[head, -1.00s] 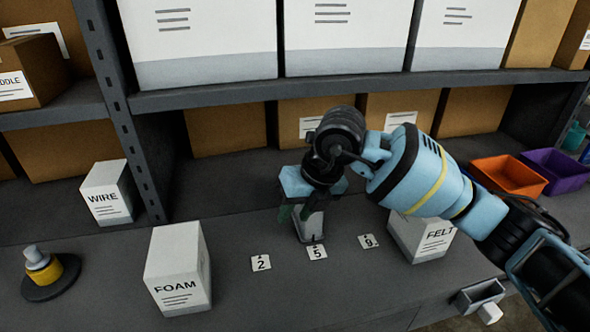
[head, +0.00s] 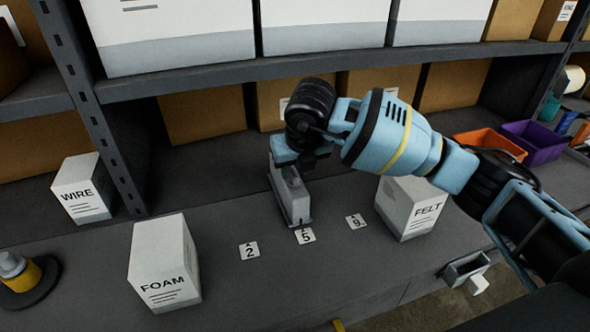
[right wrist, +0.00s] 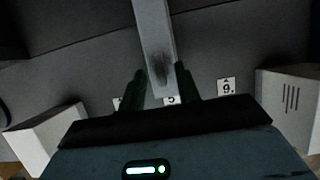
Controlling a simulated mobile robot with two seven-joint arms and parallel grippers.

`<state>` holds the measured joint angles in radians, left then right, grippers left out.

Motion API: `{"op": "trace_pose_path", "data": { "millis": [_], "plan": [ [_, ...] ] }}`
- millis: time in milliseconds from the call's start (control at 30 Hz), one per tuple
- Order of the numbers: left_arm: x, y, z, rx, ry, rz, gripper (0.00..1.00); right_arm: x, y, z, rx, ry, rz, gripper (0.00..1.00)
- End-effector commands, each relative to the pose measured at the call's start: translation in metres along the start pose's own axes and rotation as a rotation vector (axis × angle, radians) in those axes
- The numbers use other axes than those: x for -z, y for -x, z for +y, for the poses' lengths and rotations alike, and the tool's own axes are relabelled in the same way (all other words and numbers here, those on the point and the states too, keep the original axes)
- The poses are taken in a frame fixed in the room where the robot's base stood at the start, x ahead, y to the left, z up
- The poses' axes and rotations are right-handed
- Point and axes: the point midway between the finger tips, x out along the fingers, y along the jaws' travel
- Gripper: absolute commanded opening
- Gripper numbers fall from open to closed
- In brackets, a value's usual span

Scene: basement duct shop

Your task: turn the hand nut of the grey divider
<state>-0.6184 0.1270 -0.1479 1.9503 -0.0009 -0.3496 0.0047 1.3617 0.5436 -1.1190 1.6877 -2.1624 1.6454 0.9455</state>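The grey divider (head: 296,208), a narrow pale upright piece, stands on the bench behind the tag marked 5. It also shows in the right wrist view (right wrist: 152,28), running away between my fingers. A dark, blurred patch on it there may be the hand nut or a shadow; I cannot tell. In the head view my right gripper (head: 292,168) is over the divider's upper part and hides some of it. In the right wrist view its two fingers (right wrist: 160,86) are apart, one on each side of the divider, with no clear contact. My left gripper is not in view.
Number tags 2 (head: 249,250), 5 (head: 305,236) and 9 (head: 356,221) line the bench. A FOAM box (head: 165,262) stands left, a FELT box (head: 410,207) right, a WIRE box (head: 83,188) far left. Orange (head: 490,144) and purple (head: 535,142) bins sit at the right. A shelf overhangs behind.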

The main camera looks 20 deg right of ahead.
Motion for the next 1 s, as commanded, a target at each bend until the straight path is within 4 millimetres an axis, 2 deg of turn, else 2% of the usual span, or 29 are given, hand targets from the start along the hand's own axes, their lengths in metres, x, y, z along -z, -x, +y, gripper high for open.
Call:
{"op": "trace_pose_path", "data": {
  "millis": [200, 467, 700, 1000],
  "plan": [
    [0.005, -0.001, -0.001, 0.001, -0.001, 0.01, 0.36, -0.001, -0.012, 0.0, 0.0, 0.001, -0.003, 0.33],
    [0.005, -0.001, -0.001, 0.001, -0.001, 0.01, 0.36, -0.001, -0.014, 0.0, -0.001, 0.001, -0.003, 0.33],
    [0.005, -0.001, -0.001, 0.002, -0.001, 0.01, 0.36, -0.001, -0.013, 0.0, -0.001, 0.001, -0.003, 0.01],
    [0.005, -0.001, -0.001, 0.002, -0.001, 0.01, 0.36, -0.001, -0.013, 0.0, -0.005, 0.011, -0.003, 0.0]
  ]
}}
